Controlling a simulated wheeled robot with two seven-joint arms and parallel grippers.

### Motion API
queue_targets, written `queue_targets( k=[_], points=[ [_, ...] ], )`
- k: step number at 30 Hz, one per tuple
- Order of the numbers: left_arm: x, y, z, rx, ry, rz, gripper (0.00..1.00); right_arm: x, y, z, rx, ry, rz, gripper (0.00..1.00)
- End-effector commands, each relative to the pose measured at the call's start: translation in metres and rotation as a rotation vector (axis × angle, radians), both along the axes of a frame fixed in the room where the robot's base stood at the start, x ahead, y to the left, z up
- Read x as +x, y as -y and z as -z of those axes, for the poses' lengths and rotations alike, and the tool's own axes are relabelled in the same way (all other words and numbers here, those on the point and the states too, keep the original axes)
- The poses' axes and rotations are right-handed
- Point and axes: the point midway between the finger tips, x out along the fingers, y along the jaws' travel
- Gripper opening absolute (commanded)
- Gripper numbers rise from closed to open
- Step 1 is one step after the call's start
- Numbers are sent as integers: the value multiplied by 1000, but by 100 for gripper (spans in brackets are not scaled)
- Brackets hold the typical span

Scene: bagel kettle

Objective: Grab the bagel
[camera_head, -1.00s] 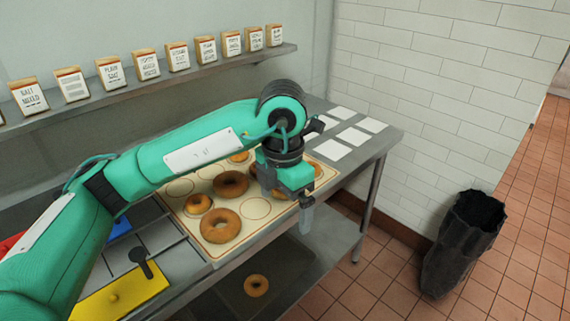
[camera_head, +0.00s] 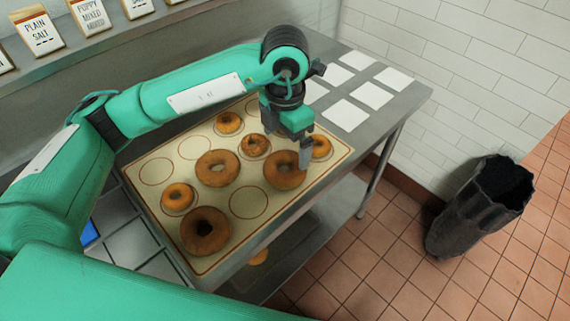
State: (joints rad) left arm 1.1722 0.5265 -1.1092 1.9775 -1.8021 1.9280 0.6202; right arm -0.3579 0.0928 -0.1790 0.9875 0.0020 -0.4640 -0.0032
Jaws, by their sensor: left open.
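Several bagels lie on a cream mat with printed circles (camera_head: 165,148) on the steel table. A large bagel (camera_head: 284,176) at the mat's right lies right by my left gripper (camera_head: 288,150), whose fingers point down over its upper edge; I cannot tell if they touch it. The left gripper is open and holds nothing. Other large bagels lie at the middle (camera_head: 217,168) and front (camera_head: 205,231). Smaller ones lie at the left (camera_head: 178,197), back (camera_head: 229,122), centre back (camera_head: 256,145) and right (camera_head: 321,146). My right gripper is not in view.
White square sheets (camera_head: 345,115) lie on the table's right end. A shelf with labelled packets (camera_head: 90,14) runs along the back wall. A dark bin (camera_head: 480,205) stands on the tiled floor at right.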

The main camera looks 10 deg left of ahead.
Motion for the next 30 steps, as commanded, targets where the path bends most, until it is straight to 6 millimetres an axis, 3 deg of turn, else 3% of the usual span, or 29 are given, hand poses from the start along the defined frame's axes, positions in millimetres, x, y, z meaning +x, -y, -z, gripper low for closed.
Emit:
queue_targets(
  k=[3, 11, 18, 27, 28, 30],
  points=[
    [0, 0, 17, 0, -3, -2, 100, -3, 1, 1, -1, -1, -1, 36],
    [-1, -1, 36, 1, -2, -1, 100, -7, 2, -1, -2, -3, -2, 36],
    [-3, -1, 70, 0, -3, -2, 100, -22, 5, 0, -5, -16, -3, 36],
    [-3, 0, 77, 0, 0, -1, 100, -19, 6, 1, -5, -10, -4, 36],
    [-3, -1, 77, 0, 0, -1, 98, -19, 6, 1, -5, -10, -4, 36],
    [-3, 0, 77, 0, 0, -1, 84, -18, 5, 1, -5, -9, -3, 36]
  ],
)
